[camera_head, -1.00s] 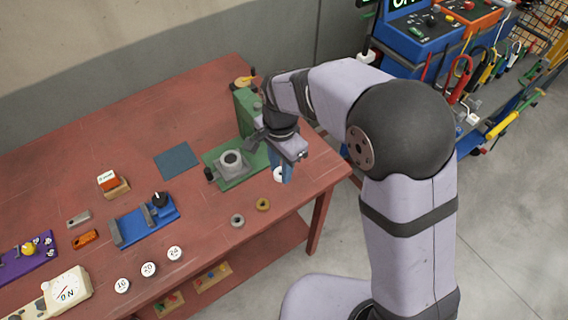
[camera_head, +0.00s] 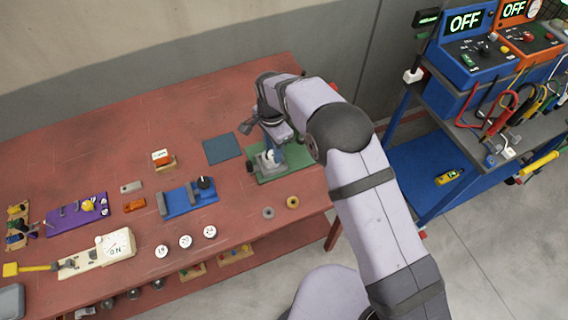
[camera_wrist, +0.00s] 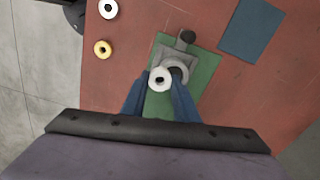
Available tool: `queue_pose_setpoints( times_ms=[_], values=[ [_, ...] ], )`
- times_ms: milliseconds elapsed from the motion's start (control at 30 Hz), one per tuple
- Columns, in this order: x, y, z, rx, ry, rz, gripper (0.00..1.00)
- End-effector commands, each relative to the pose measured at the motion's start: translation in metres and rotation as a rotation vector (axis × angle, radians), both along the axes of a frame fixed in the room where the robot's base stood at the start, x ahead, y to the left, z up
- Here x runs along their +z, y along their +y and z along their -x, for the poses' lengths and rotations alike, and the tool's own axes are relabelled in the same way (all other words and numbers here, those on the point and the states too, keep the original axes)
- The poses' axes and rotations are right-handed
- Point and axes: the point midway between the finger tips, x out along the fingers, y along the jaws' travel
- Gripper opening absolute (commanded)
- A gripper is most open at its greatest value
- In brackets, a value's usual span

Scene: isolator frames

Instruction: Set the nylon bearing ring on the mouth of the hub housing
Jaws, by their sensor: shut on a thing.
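The white nylon bearing ring (camera_wrist: 153,82) is held between the blue fingertips of my gripper (camera_wrist: 160,84). The grey hub housing (camera_wrist: 181,66) stands on a green plate (camera_wrist: 204,62) under the ring. In the wrist view the ring overlaps the housing's mouth on its lower left, so it looks off-centre. I cannot tell whether they touch. In the head view my gripper (camera_head: 274,156) and the white ring (camera_head: 270,155) are in front of the hub housing (camera_head: 262,165), hiding much of it.
A grey-white ring (camera_head: 268,213) and a brass ring (camera_head: 293,202) lie near the table's front edge. A dark blue mat (camera_head: 222,148) lies behind and left of the green plate. A blue fixture (camera_head: 188,199) stands to the left.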

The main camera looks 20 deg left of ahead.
Motion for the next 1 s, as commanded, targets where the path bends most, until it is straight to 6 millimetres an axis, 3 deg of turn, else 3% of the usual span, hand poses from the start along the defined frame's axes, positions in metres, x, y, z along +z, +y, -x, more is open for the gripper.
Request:
queue_pose_setpoints(
  times_ms=[200, 467, 1000],
  values=[
    [0.026, 0.019, -0.020, -0.046, -0.002, -0.002, 0.06],
    [0.046, 0.025, -0.026, -0.114, -0.001, -0.001, 0.06],
    [0.045, 0.019, -0.020, -0.186, -0.001, -0.001, 0.06]
  ],
)
